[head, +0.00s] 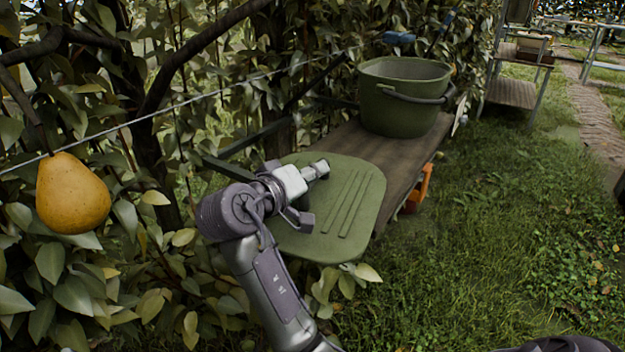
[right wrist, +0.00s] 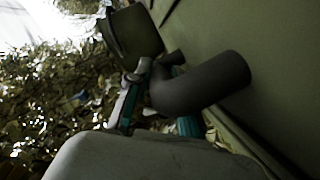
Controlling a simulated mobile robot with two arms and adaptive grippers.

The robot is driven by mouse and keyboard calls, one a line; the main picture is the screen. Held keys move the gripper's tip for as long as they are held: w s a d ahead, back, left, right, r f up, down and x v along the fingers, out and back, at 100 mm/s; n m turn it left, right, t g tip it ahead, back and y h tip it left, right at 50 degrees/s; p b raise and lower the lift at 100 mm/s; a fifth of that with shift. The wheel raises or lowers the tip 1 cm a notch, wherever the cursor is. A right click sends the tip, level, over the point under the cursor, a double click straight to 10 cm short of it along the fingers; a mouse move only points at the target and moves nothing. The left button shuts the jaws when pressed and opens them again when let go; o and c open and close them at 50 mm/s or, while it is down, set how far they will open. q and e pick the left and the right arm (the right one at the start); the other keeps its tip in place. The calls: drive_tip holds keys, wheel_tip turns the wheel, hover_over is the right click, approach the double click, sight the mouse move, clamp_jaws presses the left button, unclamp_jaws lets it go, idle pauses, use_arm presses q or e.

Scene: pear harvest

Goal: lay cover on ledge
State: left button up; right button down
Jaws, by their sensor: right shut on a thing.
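The cover (head: 352,205) is a flat, olive-green panel with rounded corners and raised ribs. In the head view it lies roughly level over the near end of the ledge (head: 400,166), a long brown plank. I cannot tell whether it touches the plank. My right gripper (head: 306,190) is over the cover's left part and shut on its dark curved handle, which the right wrist view shows close up (right wrist: 205,85). The cover's green face (right wrist: 265,50) fills the right of that view. The fingertips are partly hidden. My left gripper is not in view.
A green bucket (head: 404,95) with a dark handle stands on the ledge beyond the cover. A yellow pear (head: 72,194) hangs at the left before dense foliage and a wire. An orange thing (head: 419,187) is under the ledge. Grass (head: 490,240) is open at the right.

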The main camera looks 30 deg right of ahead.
drive_tip(key=shift+f, duration=0.1)
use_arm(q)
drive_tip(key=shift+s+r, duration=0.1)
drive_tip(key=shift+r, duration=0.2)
use_arm(e)
drive_tip(key=c, duration=1)
unclamp_jaws()
